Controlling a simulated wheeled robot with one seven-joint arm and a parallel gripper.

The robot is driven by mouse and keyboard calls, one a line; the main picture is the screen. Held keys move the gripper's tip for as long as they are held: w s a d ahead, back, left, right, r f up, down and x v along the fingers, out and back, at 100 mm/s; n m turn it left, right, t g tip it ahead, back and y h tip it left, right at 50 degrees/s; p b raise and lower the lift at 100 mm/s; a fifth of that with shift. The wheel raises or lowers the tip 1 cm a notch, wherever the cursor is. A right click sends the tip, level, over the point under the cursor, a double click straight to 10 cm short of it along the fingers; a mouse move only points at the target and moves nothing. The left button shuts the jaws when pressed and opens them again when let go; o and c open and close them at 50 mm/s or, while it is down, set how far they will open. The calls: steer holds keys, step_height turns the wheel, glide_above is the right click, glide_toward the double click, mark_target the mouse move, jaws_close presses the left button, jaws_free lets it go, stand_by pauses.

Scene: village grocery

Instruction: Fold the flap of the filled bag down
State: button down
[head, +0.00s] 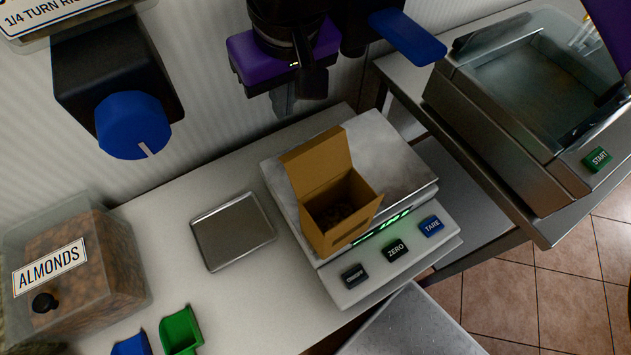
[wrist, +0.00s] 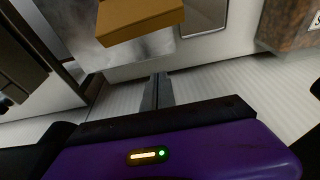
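The filled bag (head: 345,225) is a brown, box-like paper bag standing upright on the scale's metal plate (head: 385,150). Its top is open, and dark contents show inside. Its flap (head: 316,160) stands up from the back edge, on the side nearer my gripper. The flap's brown surface also shows at the top of the wrist view (wrist: 140,18). My gripper (head: 284,100) is above and behind the bag, near the wall, and apart from it. Its two fingers (wrist: 157,92) lie together in the wrist view, with nothing between them.
The scale (head: 350,292) has several buttons and a lit green display. An empty metal tray (head: 233,232) lies left of it. An almond bin (head: 115,262), a green scoop (head: 180,332) and a blue one (head: 131,345) are further left. A sealing machine (head: 520,110) stands right.

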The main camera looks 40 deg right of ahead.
steer(key=s+b, duration=0.2)
steer(key=s, duration=0.4)
steer(key=shift+a+b, duration=0.4)
stand_by(0.8)
steer(key=shift+s, duration=0.1)
stand_by(0.8)
steer(key=w+b, duration=0.3)
steer(key=w, duration=0.3)
steer(key=shift+d, duration=0.4)
steer(key=shift+w+f+b, duration=0.1)
steer(key=shift+f+b, duration=0.15)
steer(key=shift+b, duration=0.1)
steer(key=shift+f+b, duration=0.4)
steer(key=shift+b, duration=0.2)
